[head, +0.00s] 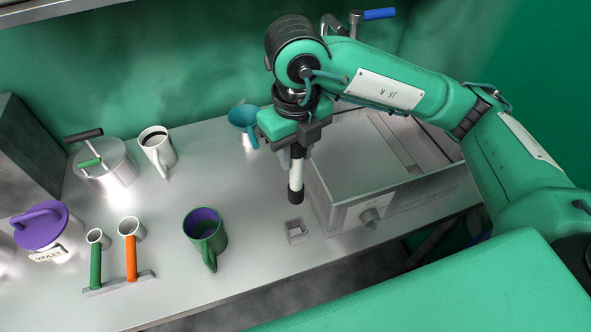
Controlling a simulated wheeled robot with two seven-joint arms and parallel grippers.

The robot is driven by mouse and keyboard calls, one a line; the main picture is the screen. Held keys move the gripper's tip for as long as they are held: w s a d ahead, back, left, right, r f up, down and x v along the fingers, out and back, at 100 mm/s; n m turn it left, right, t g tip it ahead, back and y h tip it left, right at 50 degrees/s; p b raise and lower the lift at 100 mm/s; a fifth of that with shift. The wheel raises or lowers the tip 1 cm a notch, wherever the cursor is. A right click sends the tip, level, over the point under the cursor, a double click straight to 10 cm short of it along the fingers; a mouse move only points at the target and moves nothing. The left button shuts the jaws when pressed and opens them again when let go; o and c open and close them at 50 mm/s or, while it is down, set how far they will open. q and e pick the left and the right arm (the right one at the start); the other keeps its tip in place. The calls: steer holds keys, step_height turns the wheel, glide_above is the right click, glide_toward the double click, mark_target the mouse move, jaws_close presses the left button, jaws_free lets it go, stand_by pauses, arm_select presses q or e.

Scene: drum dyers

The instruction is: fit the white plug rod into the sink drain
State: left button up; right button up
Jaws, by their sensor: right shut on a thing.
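The white plug rod (296,175) hangs close to upright, with a dark lower end. My right gripper (298,148) is shut on its upper part and holds it above the counter, just left of the sink. The metal sink (340,180) is a grey basin with a knob on its front; my right arm covers part of its far side. A small square metal fitting (295,231) with an opening sits on the counter below the rod, apart from it. I cannot tell if it is the drain; no other drain shows. My left gripper is not in view.
On the counter (255,255) stand a green mug (206,238) with purple inside, a white mug (158,150), a lidded pot (106,165), a purple-lidded jar (42,228) and a rack with orange and green handles (120,283).

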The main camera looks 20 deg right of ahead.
steer(key=shift+r, duration=1.05)
steer(key=shift+w+d, duration=0.2)
steer(key=shift+d, duration=0.1)
steer(key=w+d+f+m+p, duration=0.1)
steer(key=w+d+m+p, duration=0.15)
steer(key=d+m, duration=0.45)
steer(key=w+d+f+m+p, duration=0.1)
steer(key=w+d+m, duration=0.25)
steer(key=d, duration=0.75)
steer(key=d+r+m+p, duration=0.2)
steer(key=d+m, duration=0.6)
steer(key=d, duration=1.2)
step_height(320, 180, down, 20)
steer(key=p, duration=0.8)
steer(key=shift+d, duration=0.25)
steer(key=shift+s+n, duration=0.1)
steer(key=shift+n, duration=0.15)
